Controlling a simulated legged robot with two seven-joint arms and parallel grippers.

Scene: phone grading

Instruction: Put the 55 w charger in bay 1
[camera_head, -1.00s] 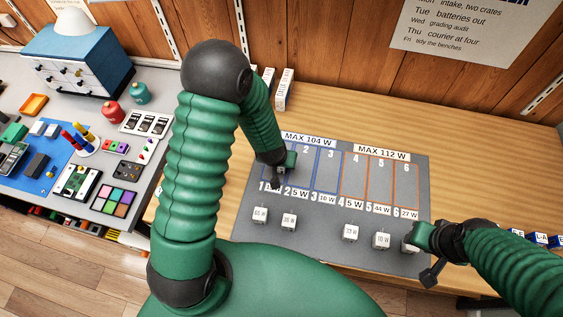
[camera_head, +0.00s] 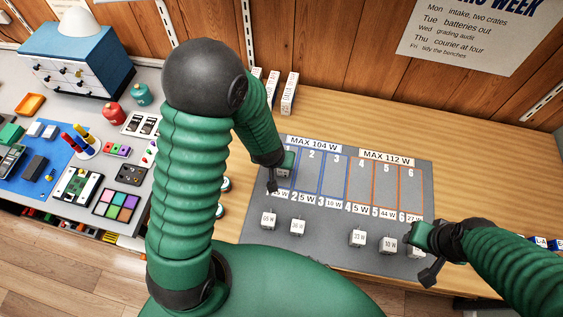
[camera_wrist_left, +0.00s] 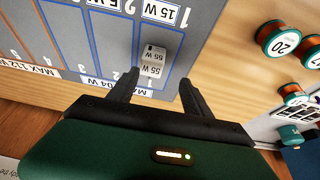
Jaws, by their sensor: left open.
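The 55 W charger (camera_wrist_left: 153,62) is a small white-grey block with "55 W" on its faces. It stands inside the blue outline of bay 1 (camera_wrist_left: 175,50), near the bay's 15 W label. In the head view the charger (camera_head: 283,174) is partly hidden by my left gripper (camera_head: 277,178). In the left wrist view my left gripper (camera_wrist_left: 160,77) is open, with a finger on either side of the charger's near end and gaps to both. My right gripper (camera_head: 425,257) hangs at the mat's right edge beside another white charger; its jaw opening is unclear.
The grey mat (camera_head: 330,250) has six numbered bays under MAX 104 W and MAX 112 W signs. Several white chargers, including one (camera_head: 268,220) and another (camera_head: 357,238), stand along its front. Upright boxes (camera_head: 289,95) stand behind.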

